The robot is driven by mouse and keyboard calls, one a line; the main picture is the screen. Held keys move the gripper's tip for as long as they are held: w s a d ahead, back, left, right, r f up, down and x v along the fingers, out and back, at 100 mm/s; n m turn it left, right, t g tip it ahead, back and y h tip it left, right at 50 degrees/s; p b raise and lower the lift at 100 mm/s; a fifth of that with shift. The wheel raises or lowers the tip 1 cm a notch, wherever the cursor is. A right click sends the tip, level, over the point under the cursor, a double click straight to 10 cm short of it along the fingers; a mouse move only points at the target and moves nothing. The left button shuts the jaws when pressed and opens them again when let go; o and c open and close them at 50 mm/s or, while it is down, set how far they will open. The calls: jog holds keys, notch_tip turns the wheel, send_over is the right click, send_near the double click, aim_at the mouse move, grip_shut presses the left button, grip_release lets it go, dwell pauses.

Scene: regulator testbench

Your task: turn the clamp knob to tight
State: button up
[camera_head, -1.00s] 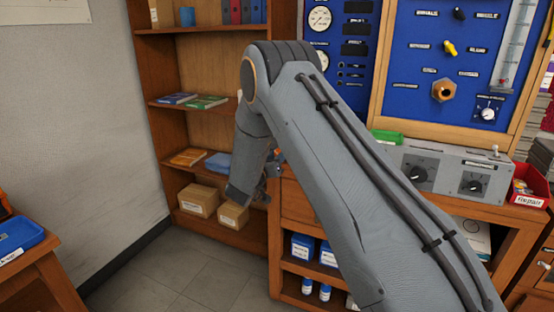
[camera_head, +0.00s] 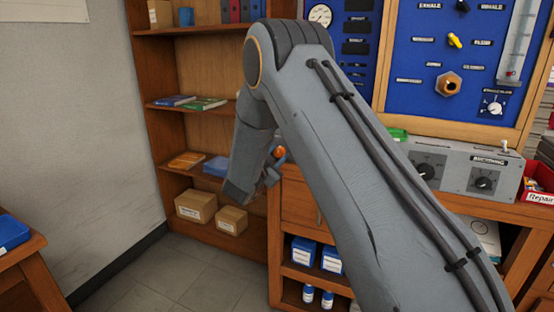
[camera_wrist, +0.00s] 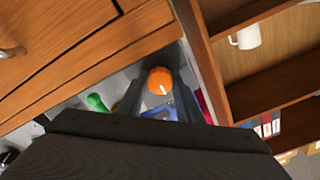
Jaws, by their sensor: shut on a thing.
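An orange round knob (camera_wrist: 159,80) with a short white line on its face shows in the wrist view. I take it to be the clamp knob. My gripper (camera_wrist: 158,92) has one finger on each side of the knob and is shut on it. In the head view the knob (camera_head: 279,152) is a small orange spot just above my gripper (camera_head: 273,172), at the left end of the wooden bench. The knob's base and any tight marking are hidden.
A wooden shelf (camera_head: 190,142) with books and boxes (camera_head: 196,207) stands behind at left. A grey box with dials (camera_head: 462,171) and a blue gauge panel (camera_head: 480,70) are at right. A drawer front (camera_wrist: 75,50) lies close in the wrist view.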

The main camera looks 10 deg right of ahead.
jog(key=m+b, duration=0.3)
jog(key=m, duration=0.1)
jog(key=shift+f+m, duration=0.15)
jog(key=shift+m, duration=0.15)
jog(key=m+b, duration=0.3)
jog(key=m, duration=0.1)
jog(key=shift+m+b, duration=0.3)
jog(key=m+b, duration=0.8)
jog(key=b, duration=0.1)
jog(key=shift+m, duration=0.3)
jog(key=o, duration=0.8)
jog(key=shift+c, duration=0.2)
jog(key=v, duration=0.8)
